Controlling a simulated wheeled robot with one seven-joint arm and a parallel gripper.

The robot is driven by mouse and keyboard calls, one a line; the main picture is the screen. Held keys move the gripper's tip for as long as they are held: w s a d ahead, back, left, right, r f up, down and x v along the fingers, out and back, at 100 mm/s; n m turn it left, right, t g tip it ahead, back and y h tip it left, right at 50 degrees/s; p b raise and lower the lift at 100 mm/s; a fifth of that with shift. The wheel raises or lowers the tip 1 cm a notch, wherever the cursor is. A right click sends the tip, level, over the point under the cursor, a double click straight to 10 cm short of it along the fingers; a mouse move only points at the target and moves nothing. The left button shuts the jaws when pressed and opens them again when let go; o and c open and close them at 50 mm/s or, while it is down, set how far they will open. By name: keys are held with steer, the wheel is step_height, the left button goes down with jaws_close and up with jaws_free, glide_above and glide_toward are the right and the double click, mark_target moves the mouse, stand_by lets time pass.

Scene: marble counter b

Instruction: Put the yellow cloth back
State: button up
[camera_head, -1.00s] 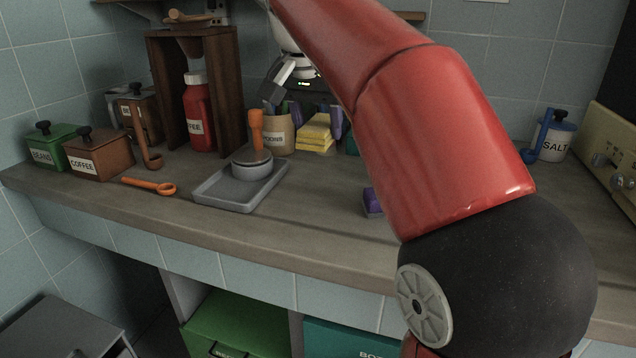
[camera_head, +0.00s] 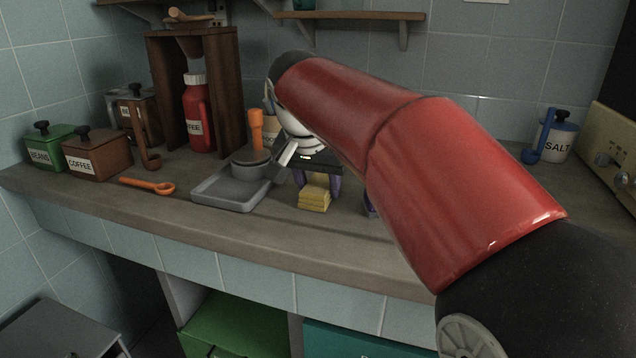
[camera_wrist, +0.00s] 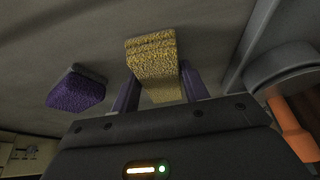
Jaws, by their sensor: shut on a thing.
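The yellow cloth (camera_head: 313,198) is a folded, layered block low over the front part of the counter, right of the grey tray. I cannot tell whether it touches the counter. My gripper (camera_head: 318,184) is shut on it from above, with a purple finger on either side. In the wrist view the cloth (camera_wrist: 152,62) sits between the two fingers and sticks out beyond them. My arm hides the counter behind and to the right.
A grey tray (camera_head: 212,197) with a round grey pot and an orange-handled tool stands close left. An orange spoon (camera_head: 147,186) lies farther left. A salt jar (camera_head: 557,140) stands at right.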

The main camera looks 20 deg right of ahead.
steer(key=shift+f, duration=0.15)
steer(key=o, duration=1)
steer(key=shift+c, duration=0.2)
steer(key=shift+r, duration=0.3)
steer(key=p+v, duration=0.1)
steer(key=v, duration=1)
steer(key=shift+s+r+p, duration=0.2)
steer(key=shift+r+p, duration=0.1)
steer(key=shift+p, duration=0.1)
steer(key=shift+s+a, duration=0.1)
steer(key=shift+a, duration=0.05)
